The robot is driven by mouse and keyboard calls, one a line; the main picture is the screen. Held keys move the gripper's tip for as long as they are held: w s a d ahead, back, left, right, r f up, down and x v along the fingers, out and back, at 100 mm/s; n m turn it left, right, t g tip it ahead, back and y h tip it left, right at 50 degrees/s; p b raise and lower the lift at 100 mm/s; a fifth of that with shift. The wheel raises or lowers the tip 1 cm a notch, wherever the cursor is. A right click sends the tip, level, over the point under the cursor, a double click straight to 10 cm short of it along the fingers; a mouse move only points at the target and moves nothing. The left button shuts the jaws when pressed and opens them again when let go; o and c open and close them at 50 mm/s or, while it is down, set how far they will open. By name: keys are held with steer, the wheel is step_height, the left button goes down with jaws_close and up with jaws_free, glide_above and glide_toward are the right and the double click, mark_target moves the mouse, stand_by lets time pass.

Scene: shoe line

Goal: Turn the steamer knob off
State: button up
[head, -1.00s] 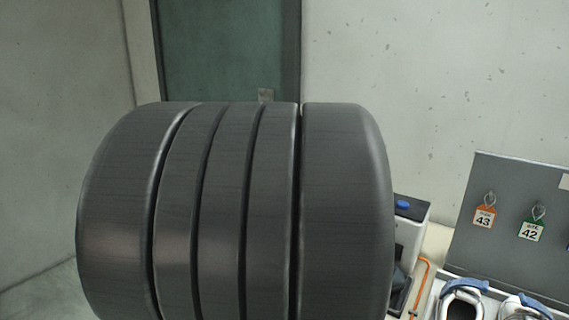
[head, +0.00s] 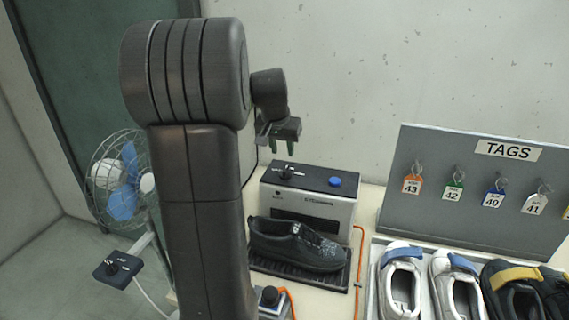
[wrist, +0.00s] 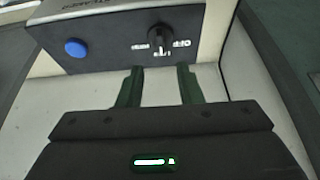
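The steamer (head: 315,207) is a white box with a dark sloping top panel, near the back of the bench in the head view. Its black knob (head: 287,173) is at the panel's left, and a blue button is at its right. In the wrist view the knob (wrist: 160,38) is upside down among small labels, beside the blue button (wrist: 76,47). Its exact setting is hard to read. My gripper (head: 281,147) hangs above and behind the knob. In the wrist view its green fingers (wrist: 158,80) are apart and empty, with the knob beyond the gap between them.
A dark shoe (head: 297,245) sits on the black tray in front of the steamer. A fan (head: 123,180) stands at left. The tag board (head: 470,215) and several shoes in a tray are at right. An orange cable (head: 360,270) runs beside the steamer.

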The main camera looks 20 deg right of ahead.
mark_target(286, 168)
steer(key=p+x, duration=0.1)
steer(key=x, duration=0.8)
jaws_close()
